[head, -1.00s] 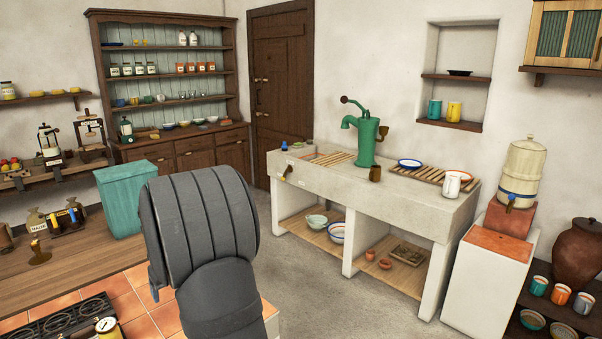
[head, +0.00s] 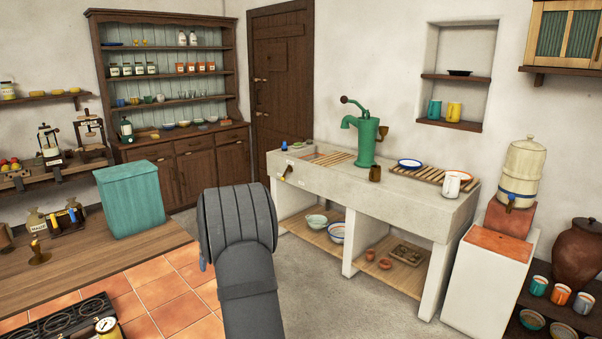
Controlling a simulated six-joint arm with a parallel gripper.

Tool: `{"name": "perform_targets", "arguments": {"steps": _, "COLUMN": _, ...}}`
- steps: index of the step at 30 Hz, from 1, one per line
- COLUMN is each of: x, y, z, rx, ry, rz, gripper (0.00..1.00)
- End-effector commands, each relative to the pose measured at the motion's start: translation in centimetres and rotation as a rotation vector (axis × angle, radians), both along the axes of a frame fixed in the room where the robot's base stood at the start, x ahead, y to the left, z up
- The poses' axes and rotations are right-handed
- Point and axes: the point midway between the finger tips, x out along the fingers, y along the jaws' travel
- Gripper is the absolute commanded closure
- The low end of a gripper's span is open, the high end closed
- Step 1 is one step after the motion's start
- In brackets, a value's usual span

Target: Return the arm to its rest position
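My arm shows in the head view as a thick dark grey link with a ribbed, rounded joint, rising from the bottom edge left of the middle. It stands in front of the tiled counter and the left end of the stone sink. My gripper itself does not show; I cannot tell whether it holds anything. A small blue bit shows at the left side of the ribbed joint; I cannot tell what it is.
A teal bin (head: 128,200) stands on the wooden counter (head: 110,262) to the left. A hob (head: 58,322) is at the lower left, beside bare orange tiles (head: 160,290). The stone sink (head: 400,205) with a green pump (head: 367,142) stands right of my arm. The floor (head: 305,285) there is clear.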

Motion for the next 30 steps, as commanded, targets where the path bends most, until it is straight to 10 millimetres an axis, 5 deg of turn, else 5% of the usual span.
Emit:
{"name": "perform_targets", "arguments": {"steps": 12, "x": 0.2, "y": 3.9, "z": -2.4, "rx": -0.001, "ry": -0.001, "rz": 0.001, "gripper": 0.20}}
{"name": "perform_targets", "arguments": {"steps": 23, "x": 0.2, "y": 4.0, "z": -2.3, "rx": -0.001, "ry": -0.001, "rz": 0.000, "gripper": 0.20}}
{"name": "perform_targets", "arguments": {"steps": 30, "x": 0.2, "y": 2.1, "z": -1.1, "rx": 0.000, "ry": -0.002, "rz": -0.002, "gripper": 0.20}}
